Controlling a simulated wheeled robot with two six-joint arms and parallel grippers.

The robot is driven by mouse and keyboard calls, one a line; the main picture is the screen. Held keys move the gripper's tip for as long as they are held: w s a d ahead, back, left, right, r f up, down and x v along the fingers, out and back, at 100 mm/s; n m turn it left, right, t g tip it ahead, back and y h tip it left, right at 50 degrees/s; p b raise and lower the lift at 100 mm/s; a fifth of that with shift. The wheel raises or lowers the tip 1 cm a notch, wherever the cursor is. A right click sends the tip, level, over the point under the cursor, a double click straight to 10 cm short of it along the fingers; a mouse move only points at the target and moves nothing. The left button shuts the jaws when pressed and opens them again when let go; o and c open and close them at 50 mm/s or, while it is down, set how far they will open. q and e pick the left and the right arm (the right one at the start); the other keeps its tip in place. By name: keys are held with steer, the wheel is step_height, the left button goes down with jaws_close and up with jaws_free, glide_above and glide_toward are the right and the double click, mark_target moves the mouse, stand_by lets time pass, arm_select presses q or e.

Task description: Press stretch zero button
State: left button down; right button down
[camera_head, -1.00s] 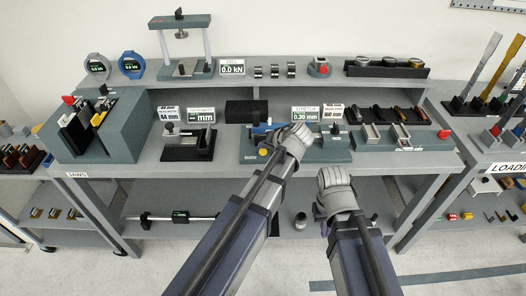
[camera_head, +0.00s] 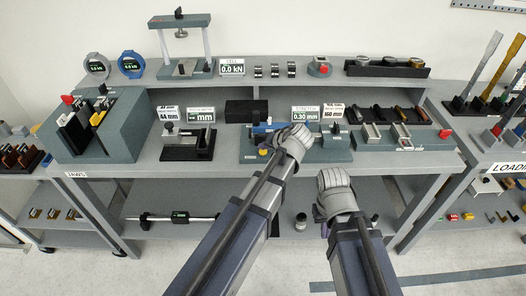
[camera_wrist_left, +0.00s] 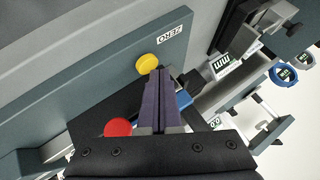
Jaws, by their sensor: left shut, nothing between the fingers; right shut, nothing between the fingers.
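The yellow button (camera_wrist_left: 147,64) sits beside a ZERO label (camera_wrist_left: 171,35) on the dark front strip of the stretch device (camera_head: 330,155). The yellow button also shows in the head view (camera_head: 263,152). My left gripper (camera_head: 291,142) is over the device. In the left wrist view its purple fingers (camera_wrist_left: 161,75) are shut and empty, tips close beside the yellow button; I cannot tell whether they touch it. The stretch display (camera_head: 305,115) reads 0.30 mm. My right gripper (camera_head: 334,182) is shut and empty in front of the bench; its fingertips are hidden.
A red button (camera_wrist_left: 117,127) shows near the left fingers in the wrist view. A dark stand (camera_head: 190,143) with a gauge is left of the stretch device. A block with small trays (camera_head: 410,143) is to its right. The bench's front edge (camera_head: 200,168) is clear.

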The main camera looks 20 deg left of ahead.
mark_target(264, 153)
arm_select(q)
steer(key=shift+f+b, duration=0.5)
stand_by(0.4)
steer(key=shift+r, duration=0.1)
stand_by(0.3)
steer(key=shift+r+p, duration=0.8)
steer(key=shift+p, duration=0.15)
steer(key=shift+r, duration=0.1)
step_height(264, 153, up, 5)
steer(key=p, duration=0.5)
stand_by(0.3)
